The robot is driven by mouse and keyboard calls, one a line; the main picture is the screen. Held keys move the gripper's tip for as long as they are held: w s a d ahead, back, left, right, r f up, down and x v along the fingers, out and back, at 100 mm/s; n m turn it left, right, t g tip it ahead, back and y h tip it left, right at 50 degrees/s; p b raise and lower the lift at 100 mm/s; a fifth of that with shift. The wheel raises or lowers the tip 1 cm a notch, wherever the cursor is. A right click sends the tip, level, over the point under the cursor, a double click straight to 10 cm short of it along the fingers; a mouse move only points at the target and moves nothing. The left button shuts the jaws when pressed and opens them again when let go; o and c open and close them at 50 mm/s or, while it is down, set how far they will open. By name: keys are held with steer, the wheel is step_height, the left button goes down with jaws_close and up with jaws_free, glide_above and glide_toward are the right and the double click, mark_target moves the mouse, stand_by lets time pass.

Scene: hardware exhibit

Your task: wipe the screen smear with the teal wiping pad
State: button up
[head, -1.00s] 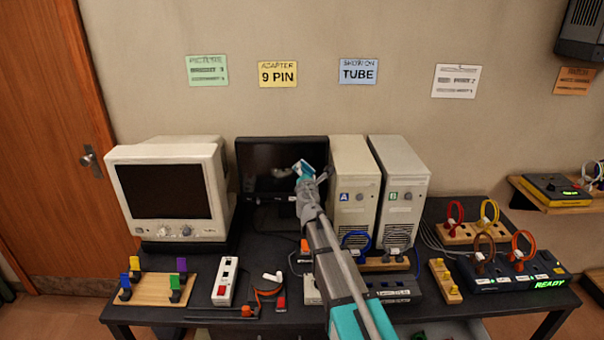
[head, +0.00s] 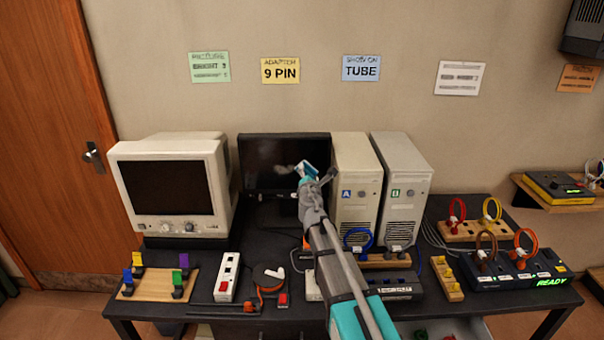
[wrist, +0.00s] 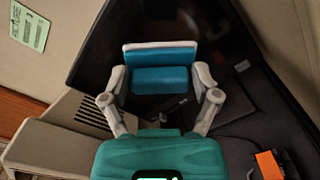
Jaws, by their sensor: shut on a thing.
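My gripper (head: 308,174) is shut on the teal wiping pad (wrist: 160,67), which has a pale backing and a blue-teal block. The wrist view shows my gripper's fingers (wrist: 161,80) at both sides of the pad. In the head view the pad (head: 305,167) is in front of the right part of the dark flat screen (head: 262,152). A faint grey smear (head: 284,169) shows on the screen just left of the pad. I cannot tell whether the pad touches the screen. The pad and my arm hide part of the screen's right side.
A beige tube monitor (head: 168,188) stands left of the screen. Two beige computer towers, A (head: 355,185) and B (head: 403,190), stand close on the right. Cables, a power strip (head: 227,278) and plug boards crowd the table front.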

steer(key=shift+w+a+f, duration=0.1)
steer(key=shift+a+f, duration=0.1)
steer(key=shift+a, duration=0.1)
steer(key=b, duration=0.5)
glide_toward(277, 168)
steer(key=s, duration=0.2)
steer(key=shift+a+f, duration=0.1)
steer(key=shift+a, duration=0.1)
steer(key=shift+w, duration=0.25)
steer(key=shift+w+d, duration=0.15)
steer(key=shift+w, duration=2.65)
steer(key=shift+w, duration=1.1)
steer(key=shift+d, duration=0.15)
